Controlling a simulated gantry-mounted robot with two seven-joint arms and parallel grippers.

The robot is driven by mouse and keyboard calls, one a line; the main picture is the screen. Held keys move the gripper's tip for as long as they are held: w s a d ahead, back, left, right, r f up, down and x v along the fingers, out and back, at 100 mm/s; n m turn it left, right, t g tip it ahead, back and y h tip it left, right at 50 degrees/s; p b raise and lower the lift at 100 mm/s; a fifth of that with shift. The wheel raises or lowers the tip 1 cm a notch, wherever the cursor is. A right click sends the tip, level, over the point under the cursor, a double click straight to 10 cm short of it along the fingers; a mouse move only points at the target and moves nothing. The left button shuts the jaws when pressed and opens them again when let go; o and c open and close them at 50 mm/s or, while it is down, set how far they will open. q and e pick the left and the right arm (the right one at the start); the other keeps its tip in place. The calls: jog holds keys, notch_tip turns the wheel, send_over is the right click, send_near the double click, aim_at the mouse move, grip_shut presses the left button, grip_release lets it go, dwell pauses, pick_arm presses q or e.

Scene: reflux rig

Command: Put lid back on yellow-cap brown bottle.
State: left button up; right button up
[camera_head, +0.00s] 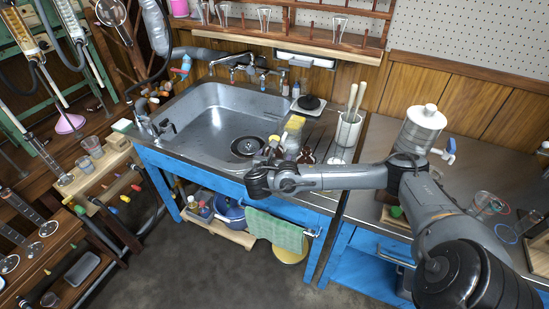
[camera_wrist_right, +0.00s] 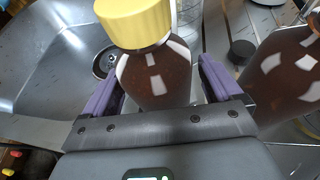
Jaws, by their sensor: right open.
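A brown bottle (camera_wrist_right: 155,78) with a yellow cap (camera_wrist_right: 134,20) stands between the fingers of my right gripper (camera_wrist_right: 162,80) in the right wrist view. The gripper is open, with one purple finger on each side of the bottle. The yellow cap sits over the bottle's top and hides the neck; I cannot tell whether it is fastened. In the head view my right gripper (camera_head: 268,158) is at the front right edge of the sink, and the yellow cap (camera_head: 274,138) shows just behind it. My left gripper is not in view.
A second brown bottle (camera_wrist_right: 285,75) stands close to the right finger. The steel sink (camera_head: 205,105) lies to the left. A yellow sponge (camera_head: 295,123) and a beaker with wooden sticks (camera_head: 348,130) are nearby. A green towel (camera_head: 272,229) hangs below the front edge.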

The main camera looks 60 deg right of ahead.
jog(key=p+v, duration=0.4)
jog(key=v, duration=0.8)
jog(key=shift+p, duration=0.35)
